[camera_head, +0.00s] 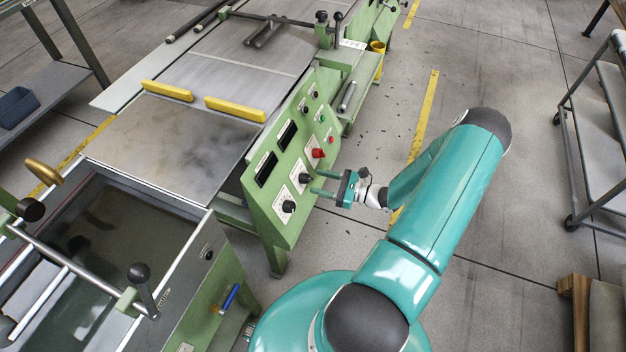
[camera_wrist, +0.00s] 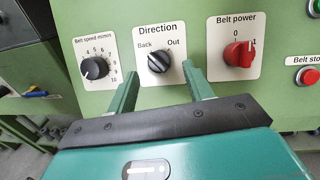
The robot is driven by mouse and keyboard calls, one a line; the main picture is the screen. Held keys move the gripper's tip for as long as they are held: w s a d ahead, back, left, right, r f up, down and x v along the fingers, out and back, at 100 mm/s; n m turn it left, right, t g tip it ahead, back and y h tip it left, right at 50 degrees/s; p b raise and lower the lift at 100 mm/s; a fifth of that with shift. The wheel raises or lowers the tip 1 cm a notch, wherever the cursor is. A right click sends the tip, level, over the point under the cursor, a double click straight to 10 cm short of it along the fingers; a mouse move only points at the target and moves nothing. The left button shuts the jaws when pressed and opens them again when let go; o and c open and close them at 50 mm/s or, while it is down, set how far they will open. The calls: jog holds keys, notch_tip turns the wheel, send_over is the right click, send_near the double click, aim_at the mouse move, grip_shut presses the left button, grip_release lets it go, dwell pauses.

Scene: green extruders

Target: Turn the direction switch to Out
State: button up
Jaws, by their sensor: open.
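The direction switch (camera_wrist: 158,61) is a black knob on a white plate lettered "Back" at upper left and "Out" at upper right. Its pale mark tilts to the upper left, toward Back. In the head view the switch (camera_head: 304,178) is on the green control panel (camera_head: 268,203). My gripper (camera_wrist: 159,76) is open, with one green finger to each side of the knob and slightly below it in the wrist view. Nothing is between the fingers in the head view (camera_head: 314,182), where they point at the panel. I cannot tell whether the fingertips touch it.
The black belt speed knob (camera_wrist: 94,68) is left of the switch, and the red belt power knob (camera_wrist: 239,54) is right, near my right finger. A red belt stop button (camera_wrist: 308,76) is farther right. Open floor (camera_head: 500,235) lies right of the machine.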

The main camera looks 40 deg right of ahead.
aim_at(306, 179)
jog(key=shift+x, duration=1.6)
jog(key=c, duration=1)
jog(key=shift+o, duration=0.2)
jog(key=shift+m, duration=0.4)
jog(key=shift+s+a+r+m+t+h, duration=0.15)
jog(key=shift+m+h, duration=1.1)
jog(key=shift+m, duration=1.9)
jog(key=shift+a+m+t+h, duration=0.15)
jog(key=shift+m+h, duration=1.15)
jog(key=shift+m, duration=1.8)
jog(key=shift+s+a+r+m+h, duration=0.2)
jog(key=shift+m+h, duration=1.05)
jog(key=shift+m, duration=1.9)
jog(key=shift+w+f, duration=0.1)
